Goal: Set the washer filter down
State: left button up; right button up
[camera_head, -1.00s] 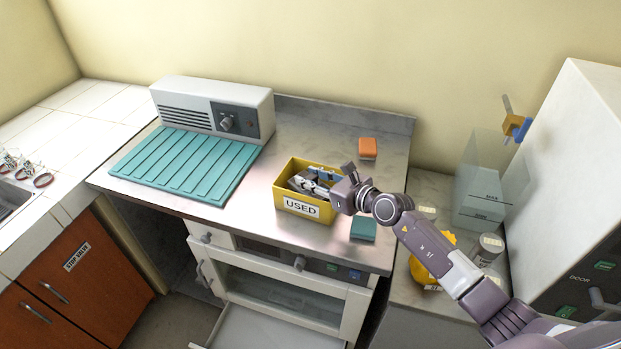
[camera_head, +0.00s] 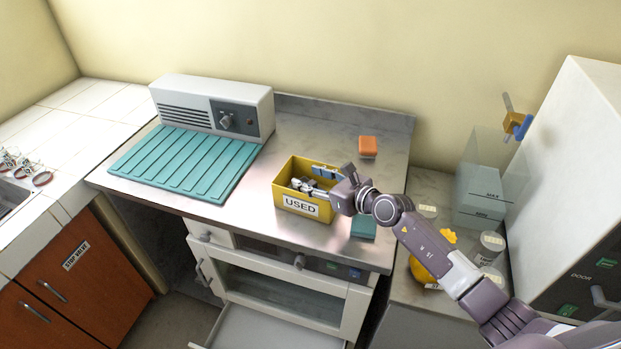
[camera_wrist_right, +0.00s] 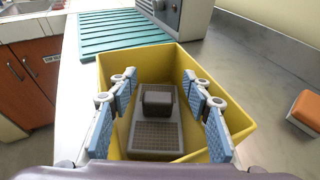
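The washer filter, a grey mesh piece with a raised block (camera_wrist_right: 157,135), lies at the bottom of the yellow bin labelled USED (camera_head: 301,206). The bin also shows in the right wrist view (camera_wrist_right: 172,58). My right gripper (camera_head: 306,180) is over the bin's opening with its fingers reaching in. In the right wrist view its two blue-padded fingers (camera_wrist_right: 160,112) are wide apart, one on each side of the filter, with nothing between them at their height. The filter is hidden by the bin wall and gripper in the head view. My left gripper is out of view.
The bin stands on a steel counter, near a teal block (camera_head: 363,228) and an orange block (camera_head: 368,147). A teal ribbed mat (camera_head: 180,165) and a white box with a knob (camera_head: 212,107) are to the left. An open drawer (camera_head: 260,330) sticks out below.

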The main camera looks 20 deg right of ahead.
jog(key=shift+r+p, duration=0.3)
jog(key=shift+r, duration=0.05)
jog(key=shift+r+p, duration=0.4)
jog(key=shift+r, duration=0.1)
jog(key=b+v, duration=0.1)
jog(key=v, duration=1.1)
jog(key=shift+f, duration=0.25)
jog(key=shift+s+f, duration=0.1)
